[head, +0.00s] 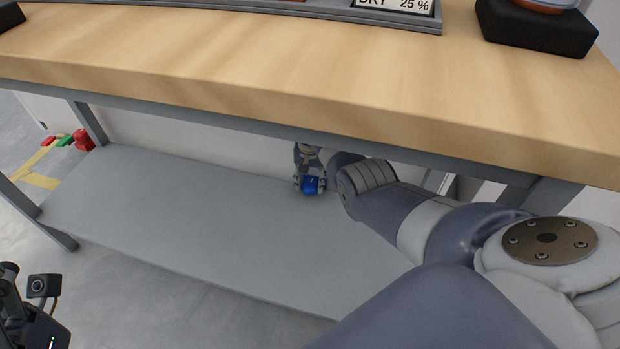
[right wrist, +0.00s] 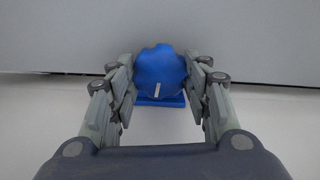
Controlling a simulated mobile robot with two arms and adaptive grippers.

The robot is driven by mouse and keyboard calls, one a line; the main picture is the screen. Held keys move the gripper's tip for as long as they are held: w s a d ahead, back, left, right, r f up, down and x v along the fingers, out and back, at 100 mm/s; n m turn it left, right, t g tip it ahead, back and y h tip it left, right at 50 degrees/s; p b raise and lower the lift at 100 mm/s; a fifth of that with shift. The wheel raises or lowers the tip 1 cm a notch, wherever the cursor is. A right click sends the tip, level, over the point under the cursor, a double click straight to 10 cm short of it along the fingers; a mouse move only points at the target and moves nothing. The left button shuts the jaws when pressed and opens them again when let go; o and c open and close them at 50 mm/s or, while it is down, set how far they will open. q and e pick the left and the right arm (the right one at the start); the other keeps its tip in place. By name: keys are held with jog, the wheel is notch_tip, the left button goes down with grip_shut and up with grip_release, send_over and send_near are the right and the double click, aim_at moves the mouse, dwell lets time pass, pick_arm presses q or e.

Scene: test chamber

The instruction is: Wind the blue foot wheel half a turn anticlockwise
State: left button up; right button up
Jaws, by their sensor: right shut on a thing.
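The blue foot wheel (head: 311,185) is on the grey lower shelf under the table, near the shelf's back. In the right wrist view the wheel (right wrist: 158,72) is a scalloped blue knob with a short white mark low on its face, a little left of straight down. A blue base plate (right wrist: 160,101) shows beneath it. My right gripper (head: 309,184) reaches under the tabletop, and its fingers (right wrist: 160,78) are shut on the wheel from both sides. Part of the left arm (head: 40,310) shows at the lower left; its fingertips cannot be made out.
The wooden tabletop (head: 300,75) lies above my right arm, with a grey beam under its front edge. The grey shelf (head: 180,215) is otherwise bare. Red and green objects (head: 84,140) stand beyond the shelf at the left. A black block (head: 535,28) sits on the tabletop.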

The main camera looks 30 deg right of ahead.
aim_at(310, 184)
jog(key=shift+n, duration=0.5)
jog(key=o, duration=1.1)
jog(key=shift+c, duration=0.2)
jog(key=shift+r, duration=0.1)
notch_tip(310, 184, up, 12)
jog(key=shift+s+f, duration=0.1)
jog(key=shift+f, duration=0.1)
